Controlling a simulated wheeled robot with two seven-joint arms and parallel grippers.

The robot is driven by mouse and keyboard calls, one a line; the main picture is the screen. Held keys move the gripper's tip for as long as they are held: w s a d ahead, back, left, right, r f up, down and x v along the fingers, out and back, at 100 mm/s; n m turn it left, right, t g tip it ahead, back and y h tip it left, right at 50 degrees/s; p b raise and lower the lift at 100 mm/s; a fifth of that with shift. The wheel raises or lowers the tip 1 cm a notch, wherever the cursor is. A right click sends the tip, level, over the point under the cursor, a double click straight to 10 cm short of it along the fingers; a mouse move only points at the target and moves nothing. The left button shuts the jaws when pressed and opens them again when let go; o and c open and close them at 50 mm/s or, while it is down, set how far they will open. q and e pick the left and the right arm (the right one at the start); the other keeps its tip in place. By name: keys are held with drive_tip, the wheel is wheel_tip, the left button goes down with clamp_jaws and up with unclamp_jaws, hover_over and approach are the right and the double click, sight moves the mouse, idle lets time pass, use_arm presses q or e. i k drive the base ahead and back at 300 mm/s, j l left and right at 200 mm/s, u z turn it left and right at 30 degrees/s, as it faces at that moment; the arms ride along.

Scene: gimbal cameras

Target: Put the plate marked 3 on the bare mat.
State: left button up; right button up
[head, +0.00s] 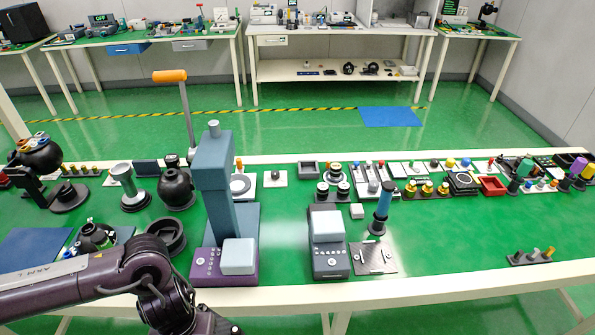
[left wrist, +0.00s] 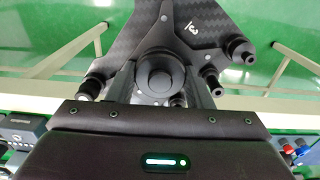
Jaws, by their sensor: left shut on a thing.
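The plate marked 3 (left wrist: 205,32) is dark, with a carbon weave and several black posts. It fills the top middle of the left wrist view, with the figure 3 on its face. My left gripper (left wrist: 160,82) is shut on it around the round black knob at its middle. In the head view my left arm reaches in from the lower left and runs out at the bottom edge, so the gripper and plate are hidden there. A dark blue mat (head: 30,249) lies bare at the table's left end. My right gripper is not in view.
Beside the bare mat, another mat carries a dark part with several posts (head: 97,236). A black ring-shaped holder (head: 166,237), a tall blue-grey press (head: 222,190) and a grey scale-like device (head: 327,245) stand nearby. The right front of the green table is mostly clear.

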sight(549, 218)
drive_tip(key=l+u, duration=0.15)
drive_tip(key=l, duration=0.5)
drive_tip(key=l+u, duration=0.1)
drive_tip(key=l, duration=0.5)
drive_tip(key=k+l+u, duration=0.15)
drive_tip(key=l, duration=0.45)
drive_tip(key=l+u, duration=0.1)
drive_tip(key=l, duration=0.55)
drive_tip(key=l+u, duration=0.4)
drive_tip(key=l, duration=0.25)
drive_tip(key=k+l+u, duration=0.15)
drive_tip(key=l+u, duration=0.2)
drive_tip(key=l, duration=0.3)
drive_tip(key=l+z, duration=0.2)
drive_tip(key=z, duration=0.25)
drive_tip(key=i+l+z, duration=0.15)
drive_tip(key=z, duration=0.65)
drive_tip(key=i+z, duration=0.1)
drive_tip(key=z, duration=0.65)
drive_tip(key=i+z, duration=0.1)
drive_tip(key=z, duration=0.3)
